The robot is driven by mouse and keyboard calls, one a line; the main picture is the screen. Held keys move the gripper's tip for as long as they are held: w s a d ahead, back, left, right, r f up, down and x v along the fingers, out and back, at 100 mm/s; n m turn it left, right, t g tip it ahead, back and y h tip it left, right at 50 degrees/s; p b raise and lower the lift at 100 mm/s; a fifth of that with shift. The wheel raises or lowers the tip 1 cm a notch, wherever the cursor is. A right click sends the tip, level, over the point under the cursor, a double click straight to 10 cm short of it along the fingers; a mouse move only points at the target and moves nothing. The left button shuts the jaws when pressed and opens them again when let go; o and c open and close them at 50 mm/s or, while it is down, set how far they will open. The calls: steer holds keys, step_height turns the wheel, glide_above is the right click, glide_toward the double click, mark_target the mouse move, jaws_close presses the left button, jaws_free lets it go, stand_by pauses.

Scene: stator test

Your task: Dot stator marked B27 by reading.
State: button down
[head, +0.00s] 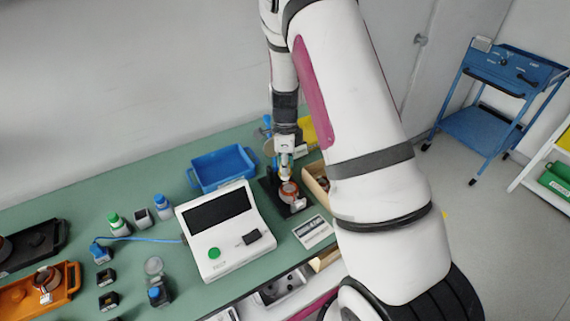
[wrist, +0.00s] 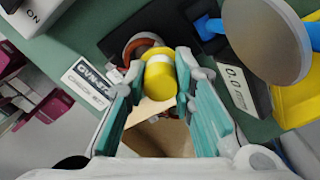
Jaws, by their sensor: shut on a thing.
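My gripper (wrist: 160,90) is shut on a yellow cylindrical marker-like thing (wrist: 158,80), held between the teal finger pads. In the head view my gripper (head: 286,168) points down over a dark fixture (head: 297,208) on the green bench. A stator (head: 289,192), a copper-brown ring, sits on this fixture. In the wrist view the stator (wrist: 138,44) is partly hidden behind the yellow thing; I cannot tell whether they touch. Another stator (head: 46,280) lies in the orange tray (head: 62,294) at the left. No B27 marking is readable.
A tester with a dark screen (head: 216,208) stands left of the fixture. A printed card (head: 313,231) lies in front. A blue bin (head: 222,168) is behind. A cardboard box (head: 318,187) is close on the right. A round lens (wrist: 264,38) and a 0.0 mm readout (wrist: 237,87) flank my gripper.

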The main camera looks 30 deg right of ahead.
steer(key=shift+f, duration=0.4)
stand_by(0.3)
steer(key=shift+r+p, duration=0.55)
steer(key=shift+r, duration=2.45)
